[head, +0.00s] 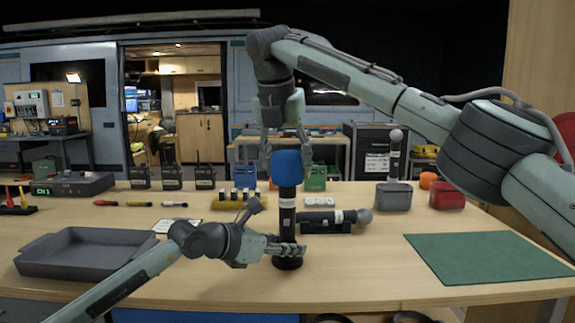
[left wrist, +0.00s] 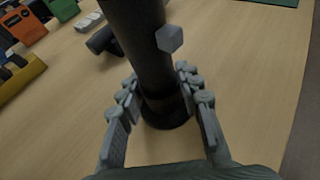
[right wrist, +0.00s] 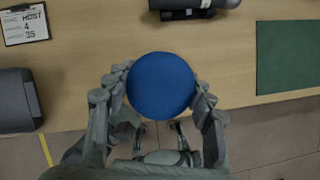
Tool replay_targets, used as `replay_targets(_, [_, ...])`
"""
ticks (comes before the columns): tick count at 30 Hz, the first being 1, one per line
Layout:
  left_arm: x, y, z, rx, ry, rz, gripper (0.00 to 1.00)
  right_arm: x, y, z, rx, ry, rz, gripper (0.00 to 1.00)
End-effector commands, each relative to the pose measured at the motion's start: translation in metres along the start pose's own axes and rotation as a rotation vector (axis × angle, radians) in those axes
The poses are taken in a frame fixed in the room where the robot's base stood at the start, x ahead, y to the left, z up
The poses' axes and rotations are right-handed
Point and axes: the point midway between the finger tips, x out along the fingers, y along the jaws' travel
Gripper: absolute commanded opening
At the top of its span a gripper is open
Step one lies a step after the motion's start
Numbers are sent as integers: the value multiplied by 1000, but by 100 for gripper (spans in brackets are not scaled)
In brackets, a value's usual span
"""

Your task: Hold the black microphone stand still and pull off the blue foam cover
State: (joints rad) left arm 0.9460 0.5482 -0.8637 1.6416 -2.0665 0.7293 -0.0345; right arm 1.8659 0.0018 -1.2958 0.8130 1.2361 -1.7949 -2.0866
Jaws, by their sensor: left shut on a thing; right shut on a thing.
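The black microphone stand (head: 287,222) is upright on the wooden table, on a round black base. The blue foam cover (head: 287,168) sits on its top. My left gripper (head: 290,249) is shut on the stand low down, just above the base; the left wrist view shows its fingers (left wrist: 163,100) on both sides of the black shaft (left wrist: 140,45). My right gripper (head: 287,158) points down from above and is shut on the foam cover. In the right wrist view the blue cover (right wrist: 161,86) lies between its fingers and hides the stand beneath.
A grey tray (head: 85,252) lies at the left and a green mat (head: 488,258) at the right. A black microphone (head: 325,221) lies just behind the stand. Several radios, a grey bin (head: 394,196) and a red bin (head: 447,195) stand along the back.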

Motion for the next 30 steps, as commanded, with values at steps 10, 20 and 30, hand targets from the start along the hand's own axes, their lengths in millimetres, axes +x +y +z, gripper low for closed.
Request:
replay_targets(10, [0,0,0,0,0,0,2,-7,0,3,1,-2,0,19])
replay_targets(20, [0,0,0,0,1,0,2,-15,0,7,1,-2,1,19])
replay_targets(30, [0,0,0,0,1,0,2,-23,0,9,1,0,0,19])
